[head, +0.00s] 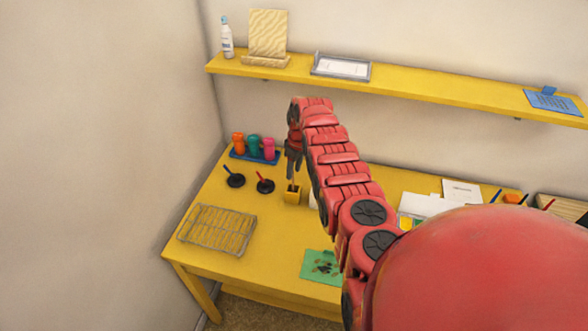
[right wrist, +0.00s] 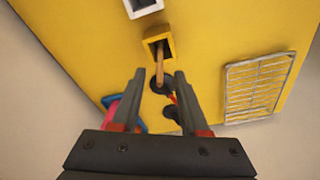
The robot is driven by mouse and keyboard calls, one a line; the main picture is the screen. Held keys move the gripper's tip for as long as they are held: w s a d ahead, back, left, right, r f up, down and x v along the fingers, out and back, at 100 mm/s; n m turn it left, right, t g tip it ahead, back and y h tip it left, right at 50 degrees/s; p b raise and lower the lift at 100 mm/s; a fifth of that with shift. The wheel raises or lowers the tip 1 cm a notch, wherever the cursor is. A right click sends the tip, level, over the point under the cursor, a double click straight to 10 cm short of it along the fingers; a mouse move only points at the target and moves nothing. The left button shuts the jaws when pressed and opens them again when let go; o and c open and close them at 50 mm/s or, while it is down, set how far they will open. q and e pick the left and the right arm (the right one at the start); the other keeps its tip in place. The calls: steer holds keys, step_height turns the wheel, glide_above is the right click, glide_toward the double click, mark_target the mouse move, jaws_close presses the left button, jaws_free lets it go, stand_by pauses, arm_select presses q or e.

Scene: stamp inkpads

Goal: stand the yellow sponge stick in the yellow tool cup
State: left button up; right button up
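The yellow tool cup (head: 292,197) is a small square holder on the yellow table, and it shows at the upper middle of the right wrist view (right wrist: 152,36). A thin tan stick (right wrist: 160,68), which looks like the sponge stick, has one end inside the cup and its handle rising out. Its sponge end is hidden, so its colour cannot be seen. My right gripper (head: 293,161) is above the cup. In the right wrist view its fingers (right wrist: 160,76) are apart, with gaps on both sides of the stick. My left gripper is not in view.
Two black round stands (head: 236,180) (head: 265,186) sit left of the cup. Behind them is a blue tray (head: 240,155) with coloured cups. A wire rack (head: 217,231) lies front left, a green mat (head: 316,264) in front. A yellow shelf (head: 430,88) runs above.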

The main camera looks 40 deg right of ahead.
steer(key=shift+d+r, duration=0.1)
steer(key=shift+r, duration=0.45)
step_height(320, 180, up, 16)
steer(key=s, duration=0.2)
steer(key=shift+d, duration=0.25)
steer(key=shift+s, duration=0.1)
stand_by(0.6)
